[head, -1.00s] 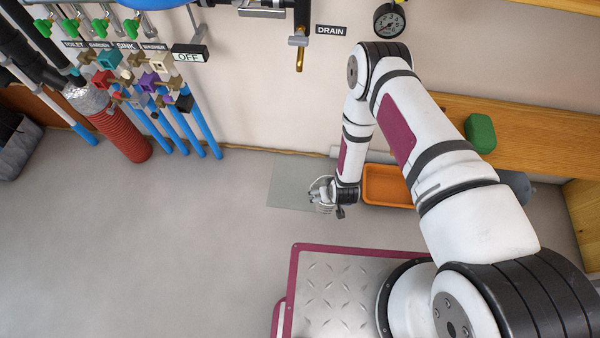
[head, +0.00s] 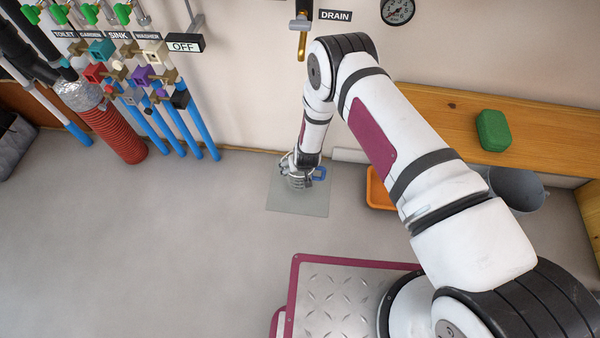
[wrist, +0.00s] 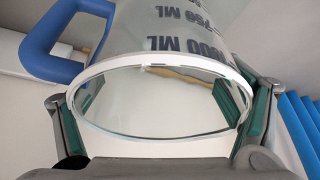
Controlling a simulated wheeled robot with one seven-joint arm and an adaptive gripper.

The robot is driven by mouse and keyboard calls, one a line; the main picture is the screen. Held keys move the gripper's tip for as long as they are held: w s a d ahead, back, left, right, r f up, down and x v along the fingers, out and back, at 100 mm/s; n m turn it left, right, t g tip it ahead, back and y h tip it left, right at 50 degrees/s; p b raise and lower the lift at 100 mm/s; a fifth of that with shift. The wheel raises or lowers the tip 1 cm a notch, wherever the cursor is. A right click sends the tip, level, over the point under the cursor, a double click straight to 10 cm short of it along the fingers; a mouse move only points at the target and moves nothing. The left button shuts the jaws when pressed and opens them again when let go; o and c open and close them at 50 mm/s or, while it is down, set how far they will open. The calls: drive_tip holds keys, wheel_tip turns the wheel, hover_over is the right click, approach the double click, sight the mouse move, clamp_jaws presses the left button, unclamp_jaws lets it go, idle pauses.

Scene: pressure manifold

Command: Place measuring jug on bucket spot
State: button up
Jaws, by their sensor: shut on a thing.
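The measuring jug (wrist: 180,50) fills the upper wrist view, clear with dark ML markings, a white rim and a blue handle (wrist: 62,40) at the left. My gripper (wrist: 160,125) is shut on it, with a green pad against each side near the rim. In the head view my gripper (head: 299,180) is over the grey-green square on the floor (head: 302,204), which I take as the bucket spot. The blue handle shows at the gripper's right. Most of the jug is hidden there, and I cannot tell whether it touches the floor.
An orange tray (head: 378,190) lies right of the square, partly behind my arm. A grey bucket (head: 518,188) stands further right by the wooden bench (head: 440,115). Blue pipes (head: 205,138) and a red hose (head: 120,135) are at the left. Open floor lies in front.

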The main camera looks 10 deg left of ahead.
drive_tip(key=shift+s+d+f+b, duration=0.15)
drive_tip(key=shift+f+b, duration=0.5)
drive_tip(key=shift+f, duration=0.95)
drive_tip(key=shift+f, duration=0.15)
drive_tip(key=o, duration=1)
drive_tip(key=shift+o, duration=0.2)
drive_tip(key=p+v, duration=0.5)
drive_tip(key=v, duration=0.7)
drive_tip(key=shift+r, duration=0.25)
